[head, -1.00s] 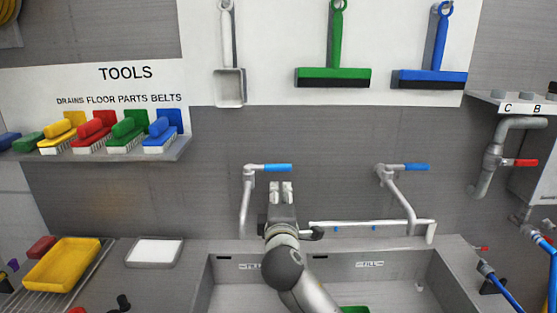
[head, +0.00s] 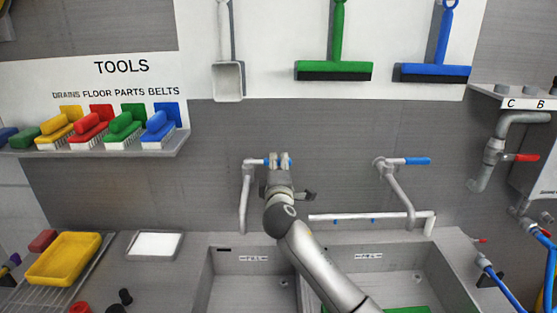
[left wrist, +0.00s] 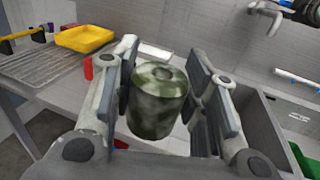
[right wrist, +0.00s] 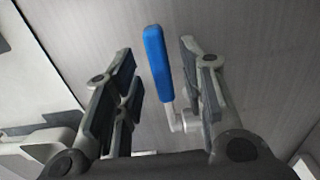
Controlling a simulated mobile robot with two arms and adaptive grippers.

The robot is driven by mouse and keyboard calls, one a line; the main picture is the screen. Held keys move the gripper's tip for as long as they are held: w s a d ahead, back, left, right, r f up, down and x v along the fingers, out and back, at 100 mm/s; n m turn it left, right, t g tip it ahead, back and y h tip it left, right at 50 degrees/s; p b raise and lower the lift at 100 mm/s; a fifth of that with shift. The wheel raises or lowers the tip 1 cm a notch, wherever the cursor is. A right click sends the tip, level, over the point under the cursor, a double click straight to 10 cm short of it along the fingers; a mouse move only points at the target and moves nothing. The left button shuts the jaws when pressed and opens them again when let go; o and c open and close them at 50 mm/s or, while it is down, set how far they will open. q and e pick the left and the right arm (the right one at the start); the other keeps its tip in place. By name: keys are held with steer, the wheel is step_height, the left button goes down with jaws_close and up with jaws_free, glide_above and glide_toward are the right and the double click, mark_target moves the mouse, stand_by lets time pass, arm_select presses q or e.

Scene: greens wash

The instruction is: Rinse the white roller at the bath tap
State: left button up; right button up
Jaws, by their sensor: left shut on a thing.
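The roller (left wrist: 157,98) is a short cylinder, mottled dark green and grey over a paler end, with a hole in its end face. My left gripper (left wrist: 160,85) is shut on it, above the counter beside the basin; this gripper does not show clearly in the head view. My right gripper (head: 279,160) is at the left wall tap (head: 245,195). The tap's blue lever (right wrist: 157,62) stands between its fingers in the right wrist view, with gaps on both sides, so the gripper is open. No water shows.
A second tap (head: 397,190) with a blue lever and a white pipe (head: 370,217) are to the right. The basin (head: 225,262) has two compartments, with something green in the right one. A yellow tray (head: 62,258), a white pad (head: 154,245) and a red item (head: 79,308) are left.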

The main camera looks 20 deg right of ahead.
mark_target(279, 164)
steer(key=shift+x, duration=1.55)
jaws_close()
